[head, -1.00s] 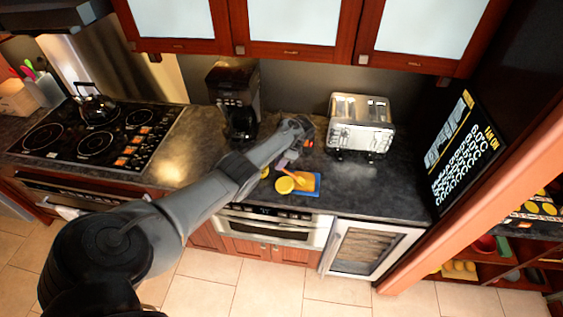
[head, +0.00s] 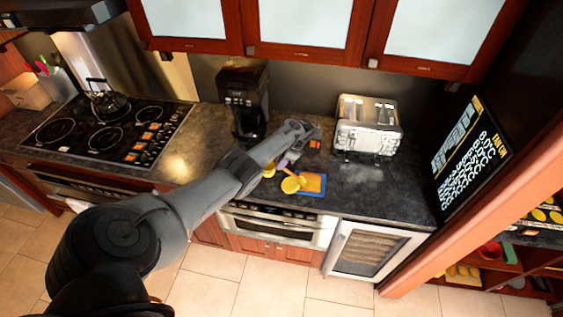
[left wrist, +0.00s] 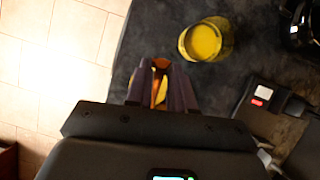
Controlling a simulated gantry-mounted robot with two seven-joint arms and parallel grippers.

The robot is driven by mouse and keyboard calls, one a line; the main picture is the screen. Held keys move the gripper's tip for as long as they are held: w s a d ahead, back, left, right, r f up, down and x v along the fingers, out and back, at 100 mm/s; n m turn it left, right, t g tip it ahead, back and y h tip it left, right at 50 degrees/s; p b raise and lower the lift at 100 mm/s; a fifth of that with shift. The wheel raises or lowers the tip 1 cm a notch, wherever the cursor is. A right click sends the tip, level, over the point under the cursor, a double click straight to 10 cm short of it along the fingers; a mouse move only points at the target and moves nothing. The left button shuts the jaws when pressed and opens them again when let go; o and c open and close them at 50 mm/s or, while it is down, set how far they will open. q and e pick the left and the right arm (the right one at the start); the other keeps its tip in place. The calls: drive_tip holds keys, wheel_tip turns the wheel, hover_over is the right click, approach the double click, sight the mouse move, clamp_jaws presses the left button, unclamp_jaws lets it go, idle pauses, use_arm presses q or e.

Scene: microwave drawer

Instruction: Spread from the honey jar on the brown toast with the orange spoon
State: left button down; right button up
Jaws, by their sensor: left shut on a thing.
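The brown toast (head: 313,183) lies on a blue tray (head: 322,193) near the counter's front edge. A round yellow jar top (head: 291,185) sits at the tray's left side. A second yellow-topped jar (head: 268,172) stands farther left, partly behind my arm; it seems to be the glass jar in the left wrist view (left wrist: 205,41). I cannot tell which is honey. My left gripper (head: 285,163) is over the counter behind the tray. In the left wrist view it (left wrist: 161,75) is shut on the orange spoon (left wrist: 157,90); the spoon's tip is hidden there.
A toaster (head: 367,127) stands behind and right of the tray. A coffee machine (head: 243,100) stands behind my left arm. The stove (head: 107,130) with a kettle is at left. Cabinets hang above. The counter right of the tray is clear.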

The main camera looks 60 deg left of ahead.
use_arm(q)
drive_tip(key=shift+w, duration=0.15)
drive_tip(key=shift+w+d+f+b, duration=0.1)
drive_tip(key=shift+w+d+b, duration=0.3)
drive_tip(key=shift+w+b, duration=0.05)
drive_tip(key=shift+w+d+b, duration=0.3)
drive_tip(key=shift+w+d, duration=0.1)
drive_tip(key=shift+w, duration=0.1)
drive_tip(key=shift+w+d, duration=0.1)
drive_tip(key=shift+w, duration=0.05)
drive_tip(key=shift+w+d+b, duration=0.65)
drive_tip(key=shift+w+b, duration=0.3)
drive_tip(key=shift+b, duration=0.2)
